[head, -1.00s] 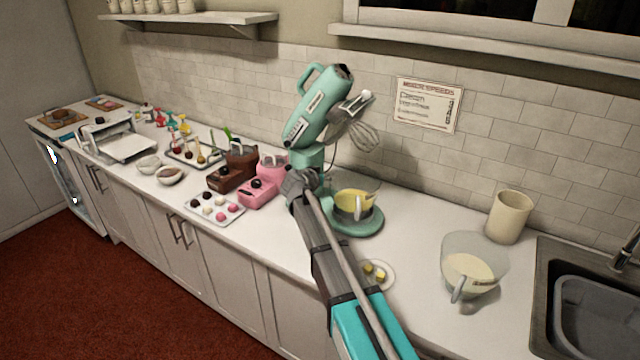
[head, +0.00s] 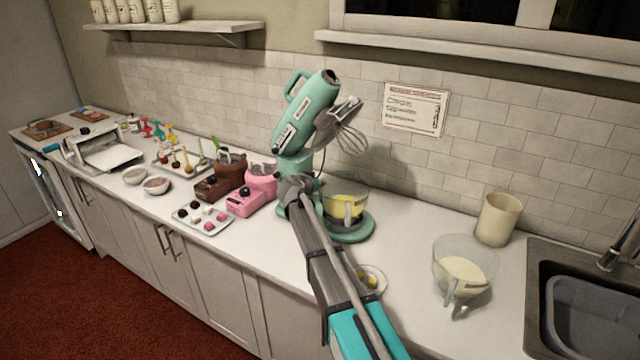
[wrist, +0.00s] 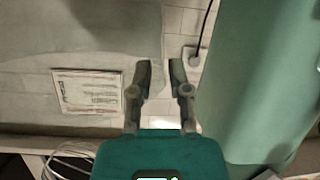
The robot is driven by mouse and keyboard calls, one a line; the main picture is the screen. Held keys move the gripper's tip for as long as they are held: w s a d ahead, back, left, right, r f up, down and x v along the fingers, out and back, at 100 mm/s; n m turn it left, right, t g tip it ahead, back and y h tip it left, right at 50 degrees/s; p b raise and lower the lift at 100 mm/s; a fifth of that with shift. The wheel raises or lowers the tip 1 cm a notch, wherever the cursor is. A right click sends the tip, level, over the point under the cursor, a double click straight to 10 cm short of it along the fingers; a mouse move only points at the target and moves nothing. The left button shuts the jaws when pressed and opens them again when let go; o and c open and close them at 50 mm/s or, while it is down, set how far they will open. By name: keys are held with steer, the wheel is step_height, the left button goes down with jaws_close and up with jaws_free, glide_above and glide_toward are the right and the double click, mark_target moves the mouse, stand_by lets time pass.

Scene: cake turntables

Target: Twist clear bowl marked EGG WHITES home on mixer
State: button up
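The teal stand mixer (head: 306,112) stands on the counter with its head tilted up and a wire whisk (head: 352,141) hanging from it. A clear bowl (head: 362,204) with yellow contents sits on the mixer's round base (head: 358,230). Another clear bowl (head: 468,248) with pale cream liquid and a handle stands on the counter at right. I cannot read a label on either bowl. My gripper (head: 312,182) is beside the mixer's column, left of the bowl on the base. In the wrist view my gripper (wrist: 161,70) is open and empty, with a teal mixer surface (wrist: 258,80) at right.
A cream canister (head: 498,219) and a sink (head: 585,290) are at right. Pink (head: 243,205) and brown (head: 212,188) machines crowd the left. A sign (head: 415,109) hangs on the wall. Counter is clear between the bowls.

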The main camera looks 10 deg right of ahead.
mark_target(321, 178)
jaws_close()
steer(key=shift+w+d+m+g+h, duration=0.15)
steer(key=shift+w+m+g+h, duration=0.35)
steer(key=shift+m+h, duration=0.2)
steer(key=shift+w, duration=0.15)
steer(key=shift+w+d+m+g+h, duration=0.15)
steer(key=shift+w+m+g+h, duration=0.1)
steer(key=shift+m+g+h, duration=0.2)
steer(key=shift+d+m, duration=0.1)
steer(key=shift+m, duration=0.15)
steer(key=shift+w+h, duration=0.1)
steer(key=shift+h, duration=0.15)
steer(key=shift+w+d+m+g+h, duration=0.35)
steer(key=shift+w+m+g+h, duration=0.05)
steer(key=shift+m+g, duration=0.35)
